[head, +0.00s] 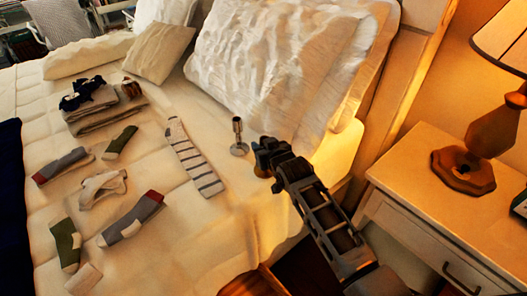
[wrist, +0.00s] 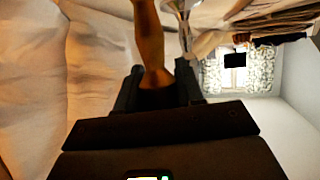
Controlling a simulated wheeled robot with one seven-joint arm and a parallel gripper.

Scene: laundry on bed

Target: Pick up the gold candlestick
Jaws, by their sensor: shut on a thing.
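My gripper (head: 262,158) is over the bed near the pillows, at the end of my arm reaching in from the lower right. In the wrist view, a smooth gold-brown stem, the gold candlestick (wrist: 150,45), sits between the dark fingers (wrist: 156,90) and runs up out of the top of the picture. A silvery candlestick (head: 238,135) stands upright on the bed just left of my gripper. A pale shiny shape beside the gold stem in the wrist view may be this one.
A striped sock (head: 195,158) lies left of the silvery candlestick. Several other socks and folded towels (head: 105,115) lie further left. Large pillows (head: 280,65) stand behind. A nightstand (head: 440,185) with a lamp (head: 490,135) is at the right.

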